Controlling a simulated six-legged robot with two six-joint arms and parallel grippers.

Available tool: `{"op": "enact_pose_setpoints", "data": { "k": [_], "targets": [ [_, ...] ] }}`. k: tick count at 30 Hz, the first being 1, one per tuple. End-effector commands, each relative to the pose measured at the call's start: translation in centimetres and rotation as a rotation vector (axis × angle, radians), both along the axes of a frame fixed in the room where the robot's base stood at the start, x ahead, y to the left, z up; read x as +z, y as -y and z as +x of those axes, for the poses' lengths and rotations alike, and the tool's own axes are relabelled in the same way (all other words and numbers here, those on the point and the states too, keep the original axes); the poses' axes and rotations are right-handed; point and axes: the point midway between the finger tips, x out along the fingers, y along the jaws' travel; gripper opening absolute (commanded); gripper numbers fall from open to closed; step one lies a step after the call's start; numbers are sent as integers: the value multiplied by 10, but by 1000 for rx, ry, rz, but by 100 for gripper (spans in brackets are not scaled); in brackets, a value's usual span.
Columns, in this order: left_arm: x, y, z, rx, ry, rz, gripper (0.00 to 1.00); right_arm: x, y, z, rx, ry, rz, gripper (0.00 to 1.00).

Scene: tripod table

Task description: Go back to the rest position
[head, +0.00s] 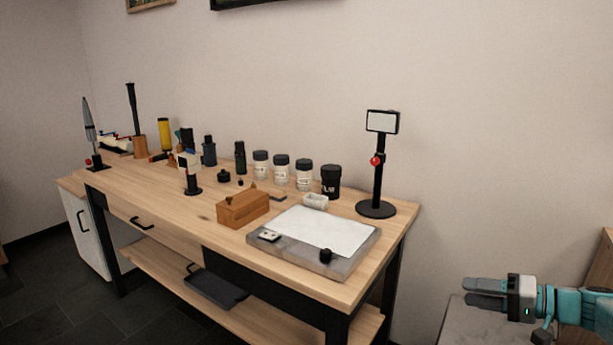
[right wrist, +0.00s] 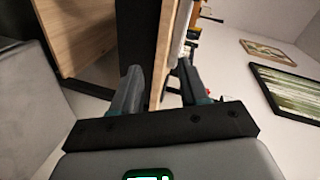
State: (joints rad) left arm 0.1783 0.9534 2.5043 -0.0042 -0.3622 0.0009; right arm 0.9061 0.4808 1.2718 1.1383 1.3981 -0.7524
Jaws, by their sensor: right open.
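My right gripper (head: 484,293) shows at the lower right of the head view, its two grey fingers pointing left. It is open and empty, held in the air to the right of the wooden workbench (head: 215,215) and apart from it. In the right wrist view the two fingers (right wrist: 158,88) stand apart with nothing between them, and the bench's edge (right wrist: 163,50) shows beyond them, turned sideways. My left gripper does not show in either view.
The bench holds a grey slab with a white sheet (head: 318,232), a black stand (head: 378,180), a wooden block (head: 243,207) and several jars (head: 281,172). A grey surface (head: 470,325) lies below my right gripper. Dark floor (head: 165,318) is clear in front of the bench.

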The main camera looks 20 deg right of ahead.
Motion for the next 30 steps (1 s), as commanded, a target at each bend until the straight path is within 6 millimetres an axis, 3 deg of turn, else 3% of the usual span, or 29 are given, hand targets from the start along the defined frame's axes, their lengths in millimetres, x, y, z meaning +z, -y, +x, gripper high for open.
{"op": "enact_pose_setpoints", "data": {
  "k": [1,3,9,14,23,30],
  "targets": [
    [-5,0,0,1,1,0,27,-25,-10,6,1,-56,14,44],
    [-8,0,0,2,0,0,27,-56,-23,12,-4,-138,25,44],
    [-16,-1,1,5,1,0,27,-141,-64,18,-4,-357,20,44],
    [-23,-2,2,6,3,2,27,-206,-103,11,9,-522,-15,44],
    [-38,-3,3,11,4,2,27,-318,-182,-27,66,-783,-170,44],
    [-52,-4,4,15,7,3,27,-395,-248,-81,153,-905,-375,44]
  ]
}}
